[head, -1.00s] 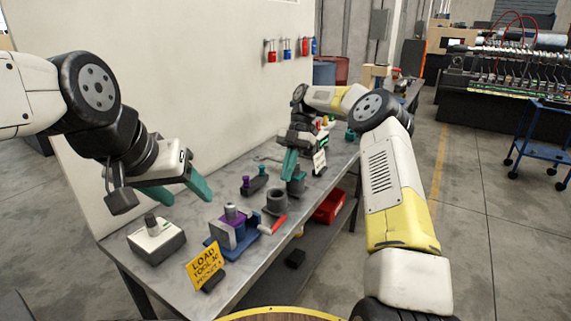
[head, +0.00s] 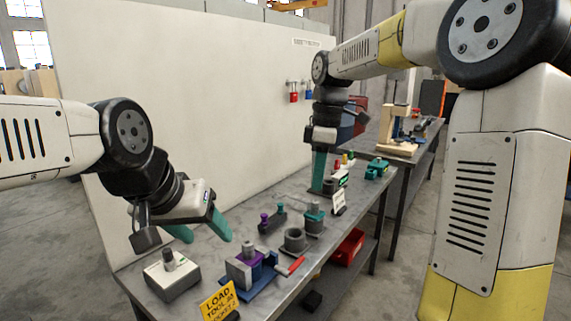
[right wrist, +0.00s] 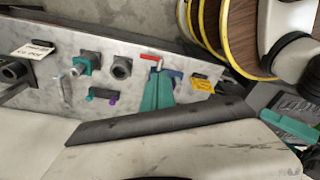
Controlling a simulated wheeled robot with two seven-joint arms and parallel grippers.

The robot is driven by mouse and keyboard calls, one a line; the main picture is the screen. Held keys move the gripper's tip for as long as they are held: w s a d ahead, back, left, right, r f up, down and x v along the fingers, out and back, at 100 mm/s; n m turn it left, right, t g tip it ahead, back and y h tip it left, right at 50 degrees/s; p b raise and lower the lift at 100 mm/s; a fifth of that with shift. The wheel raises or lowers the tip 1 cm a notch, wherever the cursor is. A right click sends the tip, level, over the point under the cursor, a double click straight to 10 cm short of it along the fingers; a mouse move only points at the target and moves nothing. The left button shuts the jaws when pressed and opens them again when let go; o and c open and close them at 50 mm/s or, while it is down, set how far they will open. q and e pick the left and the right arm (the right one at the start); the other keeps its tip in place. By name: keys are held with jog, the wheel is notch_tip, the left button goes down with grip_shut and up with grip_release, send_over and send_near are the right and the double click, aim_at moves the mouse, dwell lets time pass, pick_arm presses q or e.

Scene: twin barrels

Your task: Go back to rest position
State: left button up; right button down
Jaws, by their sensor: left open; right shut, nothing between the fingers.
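My left gripper (head: 205,232) is open and empty, with two teal fingers apart. It hangs above the near left end of the metal table (head: 260,208), over the white box (head: 172,278) with a dark knob. My right gripper (head: 318,180) is shut and empty, its teal fingers pointing down above the far part of the table behind the teal-and-grey block (head: 314,218). In the right wrist view its fingers (right wrist: 157,92) are together with nothing between them. Part of my left gripper (right wrist: 292,128) shows at the right edge there.
On the table stand a purple-and-blue fixture (head: 247,268), a grey ring (head: 295,240), a red-handled piece (head: 291,266), a yellow sign (head: 219,303) and a white card (head: 339,203). A white panel (head: 200,110) rises behind. A red bin (head: 347,246) sits below.

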jog(key=s+d+f+m+t, duration=0.1)
jog(key=s+d+m+t, duration=0.2)
jog(key=s+m, duration=0.4)
jog(key=s+d+f+m+t+y, duration=0.1)
jog(key=s+d+m+t, duration=0.2)
jog(key=s+m, duration=0.5)
jog(key=s, duration=0.4)
jog(key=shift+d+m, duration=0.25)
jog(key=shift+m, duration=0.05)
